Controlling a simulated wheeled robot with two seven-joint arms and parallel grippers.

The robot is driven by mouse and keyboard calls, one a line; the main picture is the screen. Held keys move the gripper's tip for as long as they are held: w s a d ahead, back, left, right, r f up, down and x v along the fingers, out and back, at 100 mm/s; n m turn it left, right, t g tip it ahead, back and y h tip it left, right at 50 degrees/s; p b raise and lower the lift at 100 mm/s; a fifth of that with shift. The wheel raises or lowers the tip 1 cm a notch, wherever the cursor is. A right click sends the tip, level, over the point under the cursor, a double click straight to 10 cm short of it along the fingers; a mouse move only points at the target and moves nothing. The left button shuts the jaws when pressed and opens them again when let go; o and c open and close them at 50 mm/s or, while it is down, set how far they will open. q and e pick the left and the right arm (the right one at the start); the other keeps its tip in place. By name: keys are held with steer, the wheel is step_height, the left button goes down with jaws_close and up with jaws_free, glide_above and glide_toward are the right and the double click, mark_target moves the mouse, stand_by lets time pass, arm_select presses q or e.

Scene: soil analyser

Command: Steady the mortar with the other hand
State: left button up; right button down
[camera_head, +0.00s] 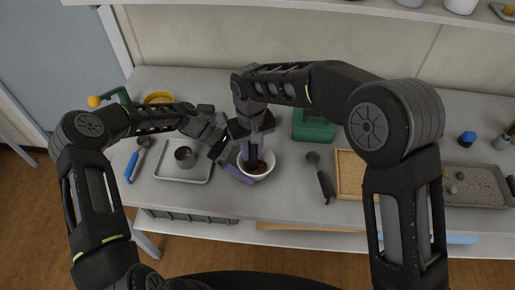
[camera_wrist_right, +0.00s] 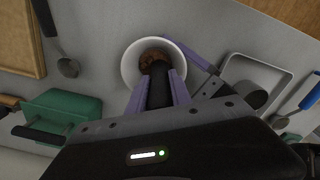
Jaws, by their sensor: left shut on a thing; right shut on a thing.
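The white mortar (camera_head: 271,166) stands on the bench with brown soil (camera_head: 256,167) inside. It also shows in the right wrist view (camera_wrist_right: 127,68). My right gripper (camera_wrist_right: 158,86) is above the mortar, its purple fingers shut on a dark pestle (camera_wrist_right: 159,97). The pestle points down into the mortar, its lower end by the soil. My left gripper (camera_head: 240,168) is low at the mortar's left side, shut on its wall. In the right wrist view its purple fingers are right of the mortar. The exact contact is partly hidden.
A metal tray (camera_head: 160,176) with a metal cup (camera_head: 184,156) lies left, beside a blue-handled tool (camera_head: 132,165). A green box (camera_head: 314,127) stands behind right. A dark-handled spoon (camera_head: 323,181) and a wooden tray (camera_head: 348,178) lie right of the mortar.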

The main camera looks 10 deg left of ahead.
steer(key=shift+s+d, duration=0.25)
steer(key=shift+d, duration=0.35)
steer(key=shift+w, duration=0.2)
